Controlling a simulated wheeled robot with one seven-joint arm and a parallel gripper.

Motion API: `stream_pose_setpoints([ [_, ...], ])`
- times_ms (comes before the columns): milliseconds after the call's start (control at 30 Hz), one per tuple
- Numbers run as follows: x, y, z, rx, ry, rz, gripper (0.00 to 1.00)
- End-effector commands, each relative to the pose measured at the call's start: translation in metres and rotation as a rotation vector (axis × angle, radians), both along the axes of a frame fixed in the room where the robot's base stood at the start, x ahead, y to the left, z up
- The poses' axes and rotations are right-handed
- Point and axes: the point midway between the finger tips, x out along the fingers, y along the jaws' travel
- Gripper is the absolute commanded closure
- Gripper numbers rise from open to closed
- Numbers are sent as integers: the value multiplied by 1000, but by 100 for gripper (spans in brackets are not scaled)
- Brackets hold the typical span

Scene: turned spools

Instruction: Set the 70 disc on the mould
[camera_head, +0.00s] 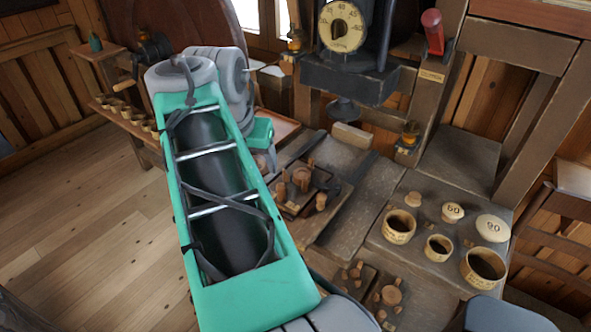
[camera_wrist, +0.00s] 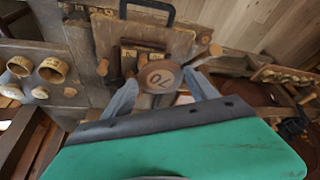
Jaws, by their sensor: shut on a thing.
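The 70 disc (camera_wrist: 159,77) is brown and round with "70" on its face. In the wrist view my gripper (camera_wrist: 162,84) is shut on it, one finger at each side. A dark wooden fixture with upright pegs (camera_head: 301,186), possibly the mould, sits on the bench right of my green forearm. Pegs and a block (camera_wrist: 143,52) show beyond the disc in the wrist view, partly hidden by it. The disc appears apart from the fixture, but I cannot tell its height. In the head view my arm hides most of the gripper.
On the right bench stand a 50 disc (camera_head: 452,212), a 90 disc (camera_head: 492,228) and wooden cups (camera_head: 399,226). A smaller pegged piece (camera_head: 388,295) lies at the front. A dial scale (camera_head: 342,27) stands behind. A shelf of small cups (camera_head: 128,115) is at left.

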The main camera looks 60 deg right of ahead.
Motion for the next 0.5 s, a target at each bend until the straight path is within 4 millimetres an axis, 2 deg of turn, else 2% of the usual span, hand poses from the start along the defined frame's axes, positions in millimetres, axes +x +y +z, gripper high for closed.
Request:
stream_pose_setpoints([
  [33,-24,-9,8,0,-1,-99,71],
  [100,-54,-16,14,1,1,-226,71],
  [233,-91,-20,20,1,1,-380,71],
  [300,-100,-22,20,1,3,-421,71],
  [367,-100,-28,17,2,4,-436,71],
  [500,-86,-58,0,4,7,-438,71],
])
